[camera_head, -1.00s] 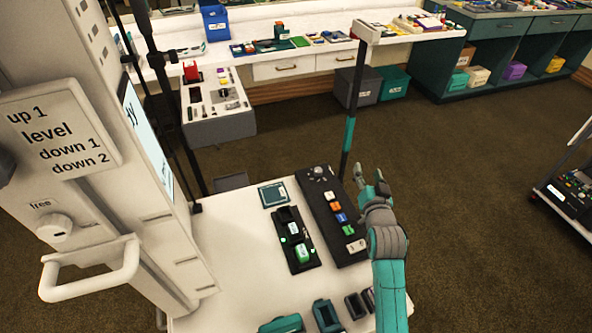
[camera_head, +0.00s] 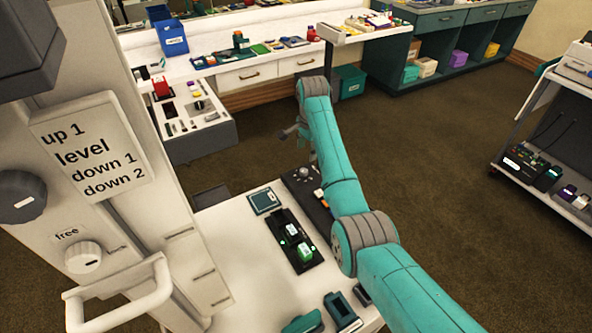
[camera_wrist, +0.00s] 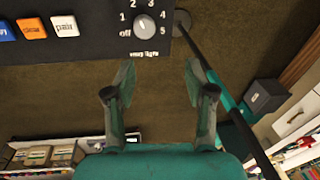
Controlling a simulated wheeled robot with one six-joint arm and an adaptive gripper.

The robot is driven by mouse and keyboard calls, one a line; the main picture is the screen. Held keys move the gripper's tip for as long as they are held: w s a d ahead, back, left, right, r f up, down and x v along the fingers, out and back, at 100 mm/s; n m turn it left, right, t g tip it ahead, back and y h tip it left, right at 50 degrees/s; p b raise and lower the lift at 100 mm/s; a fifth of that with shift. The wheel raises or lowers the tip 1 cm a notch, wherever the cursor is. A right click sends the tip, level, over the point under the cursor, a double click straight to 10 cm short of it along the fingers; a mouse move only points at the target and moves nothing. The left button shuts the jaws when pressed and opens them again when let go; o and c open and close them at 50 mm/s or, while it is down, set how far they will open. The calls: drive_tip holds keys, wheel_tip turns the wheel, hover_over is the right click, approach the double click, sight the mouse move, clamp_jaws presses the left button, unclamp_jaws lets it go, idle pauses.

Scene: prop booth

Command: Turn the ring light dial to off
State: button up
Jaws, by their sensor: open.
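The ring light dial (camera_wrist: 146,26) is a grey round knob at the end of a black panel (camera_wrist: 90,35), ringed by the marks off and 1 to 5. I cannot tell which mark it points to. In the head view the dial (camera_head: 303,172) shows small at the panel's far end. My gripper (camera_wrist: 160,76) is open and empty in the wrist view. Its fingertips are apart from the dial, below it in that picture, with carpet behind them. In the head view my gripper (camera_head: 292,132) is partly hidden by my arm.
Blue, orange and white buttons (camera_wrist: 64,26) share the panel. A thin dark pole (camera_wrist: 225,90) rises close to the dial's right in the wrist view. The white table (camera_head: 240,240) also bears a black tray with green blocks (camera_head: 294,240). A label-marked column (camera_head: 150,190) stands left.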

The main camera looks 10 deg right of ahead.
sight(304, 170)
drive_tip(key=shift+m+g, duration=0.5)
drive_tip(key=shift+g, duration=0.4)
drive_tip(key=f, duration=0.2)
drive_tip(key=s+a+f, duration=0.1)
drive_tip(key=f, duration=0.4)
drive_tip(key=shift+s+a+f, duration=0.15)
drive_tip(key=shift+f, duration=0.15)
clamp_jaws()
